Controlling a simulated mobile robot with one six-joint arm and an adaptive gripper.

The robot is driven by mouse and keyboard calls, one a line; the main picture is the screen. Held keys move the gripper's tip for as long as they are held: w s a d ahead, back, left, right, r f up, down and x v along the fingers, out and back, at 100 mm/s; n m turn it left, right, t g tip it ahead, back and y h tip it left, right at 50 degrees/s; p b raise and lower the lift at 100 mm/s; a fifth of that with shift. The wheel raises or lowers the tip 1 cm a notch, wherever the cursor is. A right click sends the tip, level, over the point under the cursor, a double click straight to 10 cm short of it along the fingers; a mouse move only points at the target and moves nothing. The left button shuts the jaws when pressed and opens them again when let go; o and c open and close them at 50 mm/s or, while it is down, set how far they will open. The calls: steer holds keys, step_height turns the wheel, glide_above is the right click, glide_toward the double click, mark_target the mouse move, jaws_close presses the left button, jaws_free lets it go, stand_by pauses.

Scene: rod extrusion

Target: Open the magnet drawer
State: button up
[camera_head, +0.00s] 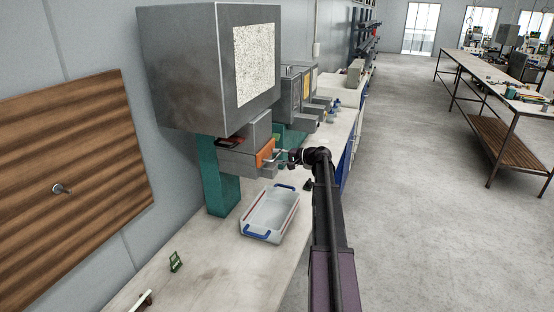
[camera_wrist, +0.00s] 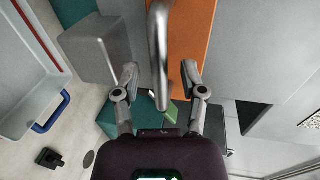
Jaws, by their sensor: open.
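The magnet drawer appears to be the orange-fronted unit (camera_head: 265,153) low on the grey machine in the head view. Its orange front (camera_wrist: 192,40) also shows in the wrist view, with a curved metal bar handle (camera_wrist: 158,45) standing out from it. My gripper (camera_wrist: 162,84) is open, one finger on each side of the handle's end. The handle lies between the fingers, and I cannot tell whether either finger touches it. In the head view my gripper (camera_head: 290,157) is right in front of the orange front. How far the drawer is out is unclear.
A clear bin with blue handles (camera_head: 270,212) stands on the bench below the drawer. The large grey machine box (camera_head: 190,70) overhangs above, on a teal column (camera_head: 213,178). More machines (camera_head: 293,95) stand farther along the bench.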

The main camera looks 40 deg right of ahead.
steer(key=shift+w+a, duration=0.15)
steer(key=shift+w, duration=0.1)
jaws_close()
steer(key=shift+s+a, duration=0.1)
